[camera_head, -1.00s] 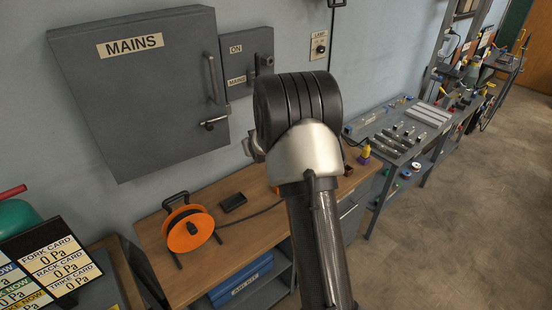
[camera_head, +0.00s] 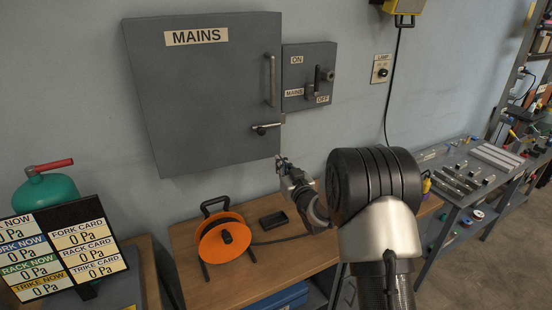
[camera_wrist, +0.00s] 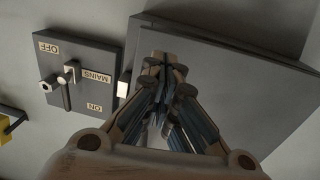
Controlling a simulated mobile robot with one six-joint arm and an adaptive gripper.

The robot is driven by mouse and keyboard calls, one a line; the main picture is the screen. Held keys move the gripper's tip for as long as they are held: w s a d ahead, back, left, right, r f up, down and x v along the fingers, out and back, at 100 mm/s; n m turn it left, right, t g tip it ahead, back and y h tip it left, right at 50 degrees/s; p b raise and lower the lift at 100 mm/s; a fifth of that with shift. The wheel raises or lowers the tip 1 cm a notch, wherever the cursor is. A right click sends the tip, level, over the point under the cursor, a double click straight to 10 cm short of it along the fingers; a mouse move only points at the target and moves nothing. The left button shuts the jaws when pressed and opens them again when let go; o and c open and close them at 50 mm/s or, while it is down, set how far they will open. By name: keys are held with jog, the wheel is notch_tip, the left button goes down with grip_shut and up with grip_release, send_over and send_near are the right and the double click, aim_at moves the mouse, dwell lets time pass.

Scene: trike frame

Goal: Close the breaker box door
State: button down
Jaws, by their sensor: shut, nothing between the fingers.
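The breaker box door (camera_head: 205,95) is a grey panel labelled MAINS on the wall. It has a vertical bar handle (camera_head: 270,80) and a lever latch (camera_head: 265,128) near its right edge. The door looks near its box, but I cannot tell whether it is flush. My gripper (camera_head: 281,160) is just below the door's lower right corner, fingers together and empty. In the wrist view my gripper (camera_wrist: 164,68) overlaps the grey door (camera_wrist: 225,75), which appears upside down; contact is unclear.
A MAINS switch box (camera_head: 309,76) is right of the door. Below, a wooden bench (camera_head: 190,265) holds an orange cable reel (camera_head: 222,238) and a small black tray (camera_head: 273,220). A pressure-card display (camera_head: 65,250) and green tank (camera_head: 45,192) stand left.

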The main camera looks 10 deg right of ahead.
aim_at(271, 151)
jog(key=b+x, duration=0.1)
jog(key=x, duration=0.5)
jog(key=shift+w, duration=0.25)
